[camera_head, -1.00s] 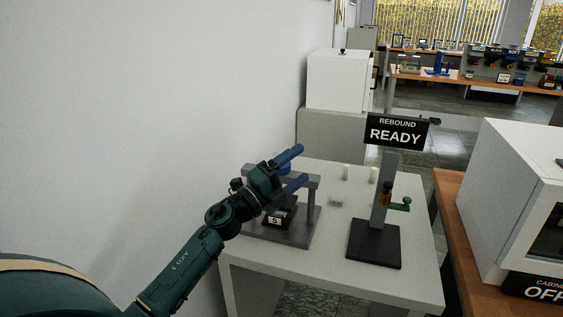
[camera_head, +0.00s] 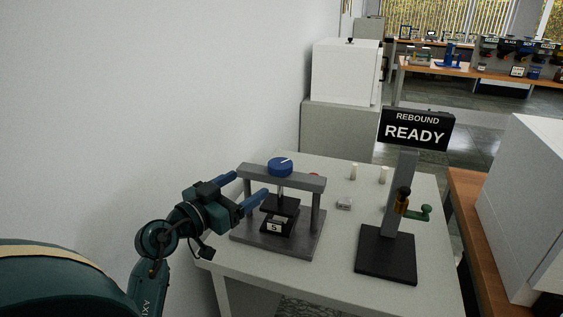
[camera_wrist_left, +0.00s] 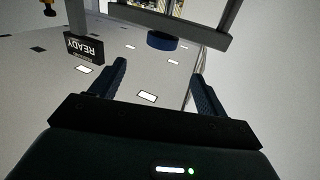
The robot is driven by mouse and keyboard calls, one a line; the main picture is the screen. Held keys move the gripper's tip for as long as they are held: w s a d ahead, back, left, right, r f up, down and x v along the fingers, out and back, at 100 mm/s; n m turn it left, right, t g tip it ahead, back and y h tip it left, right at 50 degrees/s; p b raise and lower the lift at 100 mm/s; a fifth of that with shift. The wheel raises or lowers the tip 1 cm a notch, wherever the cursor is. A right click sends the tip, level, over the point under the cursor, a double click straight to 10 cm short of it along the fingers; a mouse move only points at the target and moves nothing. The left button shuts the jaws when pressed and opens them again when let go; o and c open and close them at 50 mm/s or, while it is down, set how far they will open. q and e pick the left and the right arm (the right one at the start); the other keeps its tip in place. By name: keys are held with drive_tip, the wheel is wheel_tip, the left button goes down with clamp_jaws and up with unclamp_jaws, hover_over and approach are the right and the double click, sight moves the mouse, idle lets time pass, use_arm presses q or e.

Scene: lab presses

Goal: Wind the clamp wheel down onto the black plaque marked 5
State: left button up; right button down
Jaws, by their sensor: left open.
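The clamp wheel (camera_head: 280,166) is a blue disc with a white mark on top of a grey press frame (camera_head: 318,184). Below it on the screw is a dark pressing plate (camera_head: 281,205). The black plaque marked 5 (camera_head: 268,232) lies on the frame's base, under that plate; whether they touch I cannot tell. My left gripper (camera_head: 248,188) is open and empty, with its blue fingers to the left of the press, at about crossbar height and lower than the wheel. In the left wrist view the wheel (camera_wrist_left: 163,41) shows ahead, beyond the fingertips. My right gripper is not in view.
A rebound tester (camera_head: 398,205) with a READY sign (camera_head: 415,130) stands right of the press on the white table (camera_head: 330,277). Small pale cylinders (camera_head: 353,172) and a small block (camera_head: 344,204) lie behind. A wall borders the left side.

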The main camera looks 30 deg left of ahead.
sight(272, 168)
use_arm(q)
drive_tip(key=w, duration=0.4)
drive_tip(key=w+d, duration=0.1)
drive_tip(key=w, duration=0.8)
drive_tip(key=shift+d, duration=0.15)
drive_tip(key=shift+s, duration=0.1)
drive_tip(key=c, duration=1)
